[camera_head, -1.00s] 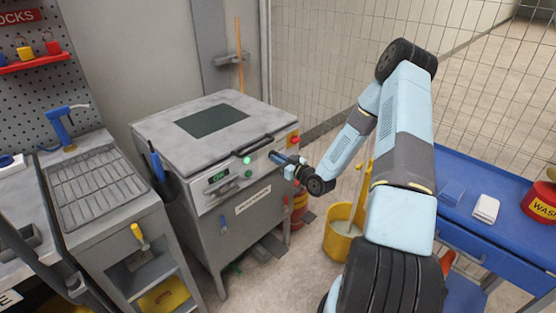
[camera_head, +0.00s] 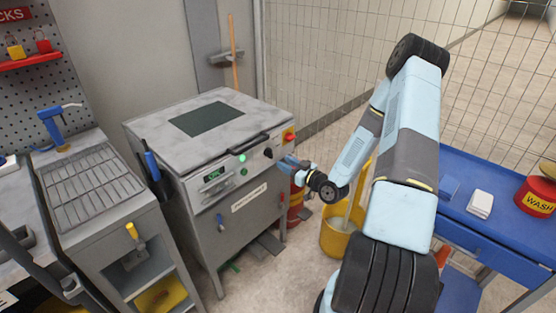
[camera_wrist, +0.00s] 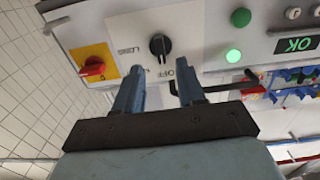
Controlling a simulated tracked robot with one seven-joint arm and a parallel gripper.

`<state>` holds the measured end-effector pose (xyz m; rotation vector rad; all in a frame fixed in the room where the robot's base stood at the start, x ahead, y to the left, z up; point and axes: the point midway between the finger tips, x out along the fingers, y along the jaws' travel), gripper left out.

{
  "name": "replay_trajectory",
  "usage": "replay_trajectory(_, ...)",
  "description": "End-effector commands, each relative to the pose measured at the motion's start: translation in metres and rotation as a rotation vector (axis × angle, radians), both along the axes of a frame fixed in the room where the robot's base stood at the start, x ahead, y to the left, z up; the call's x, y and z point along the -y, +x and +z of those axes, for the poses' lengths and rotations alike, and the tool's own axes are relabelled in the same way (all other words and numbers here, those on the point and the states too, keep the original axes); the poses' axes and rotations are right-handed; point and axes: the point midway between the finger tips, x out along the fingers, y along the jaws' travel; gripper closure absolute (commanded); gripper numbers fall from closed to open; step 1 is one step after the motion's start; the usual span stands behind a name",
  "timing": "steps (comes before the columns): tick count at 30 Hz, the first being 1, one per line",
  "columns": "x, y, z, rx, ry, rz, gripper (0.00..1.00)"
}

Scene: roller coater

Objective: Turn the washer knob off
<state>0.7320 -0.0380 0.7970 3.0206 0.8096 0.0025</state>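The washer (camera_head: 222,140) is a grey metal cabinet with a control panel on its front. Its black knob (camera_head: 268,153) is near the panel's right end, and also shows in the wrist view (camera_wrist: 160,46). A pale pointer line on the knob points toward the bottom of the wrist picture. Small labels surround it; one to its left seems to read LONG. My gripper (camera_wrist: 160,78) is open and empty, its two fingers pointing at the panel, with the knob beyond the gap between them. In the head view, my gripper (camera_head: 287,163) is just right of the knob, apart from it.
A red switch on a yellow plate (camera_wrist: 94,65) is beside the knob. A green lamp (camera_wrist: 234,56) and a lit green display (camera_wrist: 297,44) are on its other side. A dark handle (camera_head: 248,144) runs along the lid's front. A yellow bucket (camera_head: 338,238) stands right of the washer.

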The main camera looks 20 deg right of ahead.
Motion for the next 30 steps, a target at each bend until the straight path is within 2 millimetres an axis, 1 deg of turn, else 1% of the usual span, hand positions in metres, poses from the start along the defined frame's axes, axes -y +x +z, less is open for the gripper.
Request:
replay_trajectory(1,0.006,-0.010,0.000,-0.003,0.001,-0.004,0.61)
replay_trajectory(6,0.021,-0.035,-0.001,-0.002,0.000,-0.002,0.61)
replay_trajectory(12,0.031,-0.053,-0.001,-0.001,0.000,-0.002,0.61)
replay_trajectory(18,0.033,-0.057,-0.001,-0.001,0.000,-0.001,0.61)
replay_trajectory(30,0.033,-0.057,0.000,-0.001,-0.002,0.000,0.61)
